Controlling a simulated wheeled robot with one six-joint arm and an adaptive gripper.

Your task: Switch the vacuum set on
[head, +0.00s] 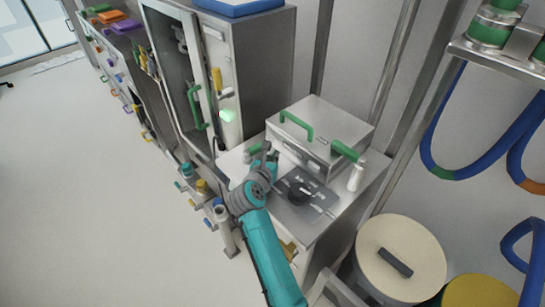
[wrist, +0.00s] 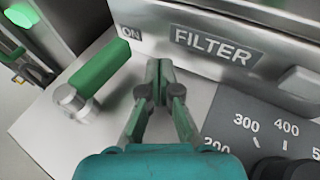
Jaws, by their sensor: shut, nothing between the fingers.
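The vacuum set is a steel box (head: 325,125) with a green handle on its lid, on a counter. Its front carries a FILTER label (wrist: 217,47) and an ON label (wrist: 130,33) in the wrist view. A green lever (wrist: 100,65) on a metal pivot (wrist: 75,105) points toward the ON label. My gripper (wrist: 159,68) is shut and empty, just right of the lever, with a small gap visible between them. In the head view my gripper (head: 264,158) is at the counter's left side, where my arm hides part of the lever.
A grey dial panel (wrist: 262,118) with a black knob (wrist: 285,168) lies to the right. A tall cabinet (head: 225,75) is behind left. A round cream lid (head: 400,245) stands front right. The floor at left is clear.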

